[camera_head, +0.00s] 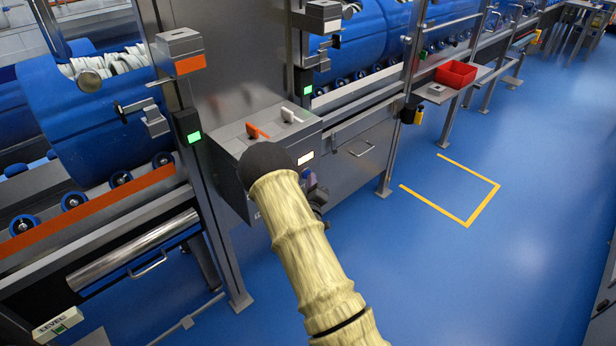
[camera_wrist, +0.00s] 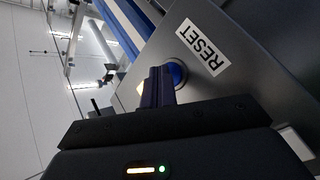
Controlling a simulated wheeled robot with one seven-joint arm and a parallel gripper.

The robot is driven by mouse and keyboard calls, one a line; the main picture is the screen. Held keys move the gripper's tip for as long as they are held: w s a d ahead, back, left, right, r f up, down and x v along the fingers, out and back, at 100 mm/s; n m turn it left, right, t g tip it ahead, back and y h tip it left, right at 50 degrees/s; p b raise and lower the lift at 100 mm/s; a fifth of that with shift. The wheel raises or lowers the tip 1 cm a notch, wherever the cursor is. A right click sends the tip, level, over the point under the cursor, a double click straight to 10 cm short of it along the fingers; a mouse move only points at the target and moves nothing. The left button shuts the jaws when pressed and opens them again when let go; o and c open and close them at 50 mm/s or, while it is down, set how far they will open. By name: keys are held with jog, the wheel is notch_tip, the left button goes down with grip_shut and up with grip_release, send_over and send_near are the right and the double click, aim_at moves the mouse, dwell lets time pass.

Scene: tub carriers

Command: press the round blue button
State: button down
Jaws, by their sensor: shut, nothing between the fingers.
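The round blue button (camera_wrist: 178,73) shows in the wrist view on a grey panel, beside a white label reading RESET (camera_wrist: 203,47). My gripper (camera_wrist: 160,71) is shut and empty, its dark fingers together. Their tips overlap the left part of the button in this view; I cannot tell whether they touch it. In the head view my sleeved arm reaches to the front of a grey control box (camera_head: 230,180). There the button cannot be made out, and my arm covers part of the box front.
An orange-red lever (camera_head: 256,131) and a white lever (camera_head: 290,115) stand on top of the box. Steel posts and roller conveyors with blue tubs (camera_head: 85,130) lie behind. A red bin (camera_head: 455,74) sits on a shelf. The blue floor to the right is clear.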

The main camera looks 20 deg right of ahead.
jog(key=shift+w, duration=0.15)
dwell(0.3)
jog(key=shift+s+d, duration=0.1)
jog(key=shift+s, duration=0.45)
jog(key=s, duration=0.1)
jog(key=s+d, duration=0.1)
jog(key=s, duration=0.1)
jog(key=s+d, duration=0.1)
jog(key=s, duration=0.1)
jog(key=shift+s, duration=0.25)
dwell(0.3)
dwell(0.7)
